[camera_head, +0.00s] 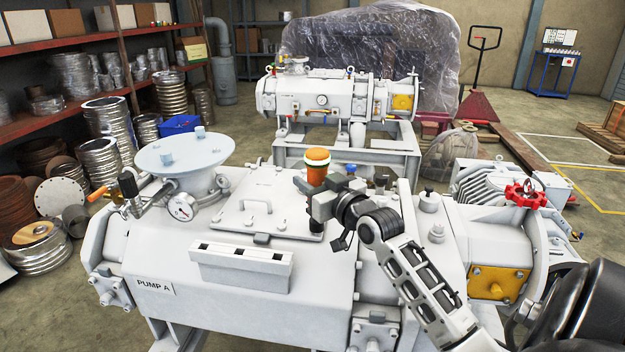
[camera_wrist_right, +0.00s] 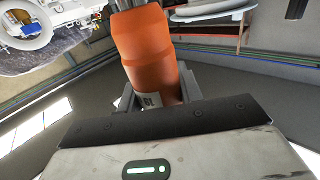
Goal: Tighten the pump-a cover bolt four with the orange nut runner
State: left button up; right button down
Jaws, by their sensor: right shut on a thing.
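The orange nut runner (camera_head: 317,166) stands upright over the right side of pump A's square cover (camera_head: 262,200). My right gripper (camera_head: 322,205) is shut on its body, and in the right wrist view the gripper (camera_wrist_right: 158,105) holds the orange runner (camera_wrist_right: 145,50) between its fingers. The runner's lower end is hidden behind the gripper, so I cannot tell whether it touches a bolt. Bolt heads show on the cover's near and left edges; the bolt near the runner is hidden. The pump carries a "PUMP A" label (camera_head: 155,285). My left gripper is not in view.
A pressure gauge (camera_head: 182,207) and a pale round flange (camera_head: 169,150) stand left of the cover. A white slotted tray (camera_head: 241,268) sits in front of it. A red handwheel (camera_head: 526,195) is at the right. A second pump (camera_head: 322,97) stands behind.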

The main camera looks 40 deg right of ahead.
jog(key=shift+f+b, duration=0.35)
jog(key=shift+f, duration=0.15)
dwell(0.6)
jog(key=shift+r+p, duration=0.1)
jog(key=shift+p, duration=0.25)
jog(key=c, duration=1.6)
grip_release()
grip_shut()
